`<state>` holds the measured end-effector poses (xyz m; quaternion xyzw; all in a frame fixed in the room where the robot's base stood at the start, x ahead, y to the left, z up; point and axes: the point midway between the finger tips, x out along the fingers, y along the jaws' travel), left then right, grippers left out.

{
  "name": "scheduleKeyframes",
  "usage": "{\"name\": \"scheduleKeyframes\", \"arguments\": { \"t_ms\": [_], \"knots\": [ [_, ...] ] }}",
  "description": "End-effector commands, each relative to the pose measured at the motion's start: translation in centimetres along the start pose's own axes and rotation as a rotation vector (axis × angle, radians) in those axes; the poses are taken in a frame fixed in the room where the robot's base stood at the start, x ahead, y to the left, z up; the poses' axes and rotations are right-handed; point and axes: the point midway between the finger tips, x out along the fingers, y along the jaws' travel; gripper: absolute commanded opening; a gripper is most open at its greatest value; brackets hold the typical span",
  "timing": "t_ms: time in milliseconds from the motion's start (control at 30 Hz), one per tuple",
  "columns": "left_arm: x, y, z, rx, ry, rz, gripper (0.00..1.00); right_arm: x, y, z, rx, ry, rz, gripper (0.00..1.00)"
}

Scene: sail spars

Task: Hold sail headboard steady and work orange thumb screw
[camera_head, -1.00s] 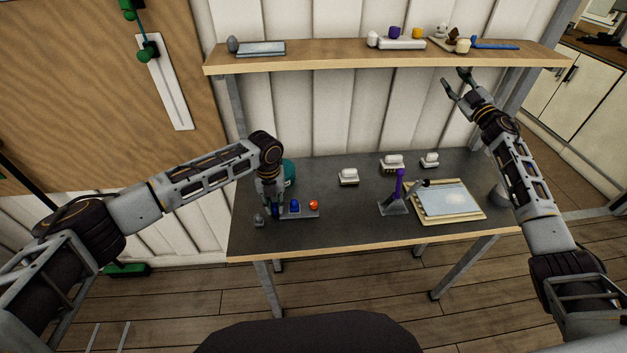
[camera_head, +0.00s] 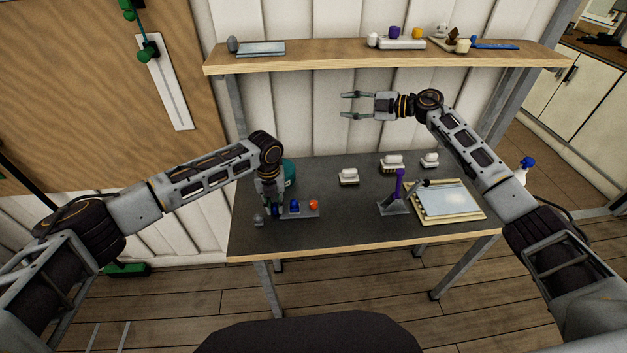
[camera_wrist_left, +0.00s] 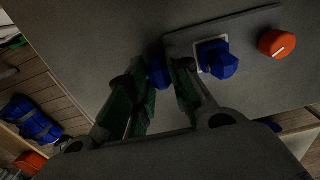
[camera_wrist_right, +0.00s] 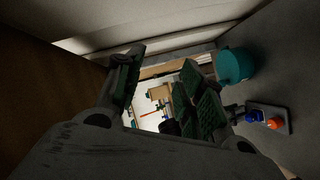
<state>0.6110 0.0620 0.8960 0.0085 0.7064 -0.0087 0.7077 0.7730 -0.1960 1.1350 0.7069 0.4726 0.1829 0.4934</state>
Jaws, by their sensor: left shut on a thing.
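The sail headboard (camera_head: 303,212), a small grey plate, lies at the left of the dark table. It carries a blue knob (camera_head: 294,205) and the orange thumb screw (camera_head: 313,204); both also show in the left wrist view, the orange screw (camera_wrist_left: 277,43) at upper right. My left gripper (camera_head: 273,211) points down at the plate's left end, shut on a small blue part (camera_wrist_left: 158,75) between its fingertips. How that part joins the plate is hidden. My right gripper (camera_head: 352,104) is open and empty above the back of the table, pointing left.
A teal bucket (camera_head: 290,172) stands behind my left gripper. White-topped blocks (camera_head: 348,177), a purple upright (camera_head: 399,183) on a stand and a tray (camera_head: 446,215) occupy the middle and right. A loaded shelf (camera_head: 340,64) crosses above. The table's front middle is clear.

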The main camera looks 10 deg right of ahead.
Motion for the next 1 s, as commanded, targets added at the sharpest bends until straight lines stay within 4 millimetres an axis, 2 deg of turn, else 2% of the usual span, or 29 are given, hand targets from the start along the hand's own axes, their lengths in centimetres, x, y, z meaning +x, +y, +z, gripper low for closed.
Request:
{"name": "scheduleKeyframes", "arguments": {
  "t_ms": [33,200,500,733,1000],
  "knots": [
    [0.6,0.1,-0.4,0.001,0.01,0.005,0.0,1.1,-0.8,-1.1,-0.025,0.018,-0.048,0.38],
    [0.6,0.1,-0.4,0.001,0.01,0.005,0.0,4.2,-4.1,-4.3,-0.108,0.067,-0.223,0.38],
    [0.6,0.1,-0.4,0.001,0.01,0.005,0.0,7.8,-10.4,-9.0,-0.287,0.128,-0.541,0.38],
    [0.6,0.1,-0.4,0.001,0.01,0.005,0.0,8.8,-14.8,-11.4,-0.436,0.143,-0.786,0.38],
    [0.6,0.1,-0.4,0.001,0.01,0.005,0.0,8.5,-18.8,-12.7,-0.615,0.123,-1.071,0.38]
  ]
}}
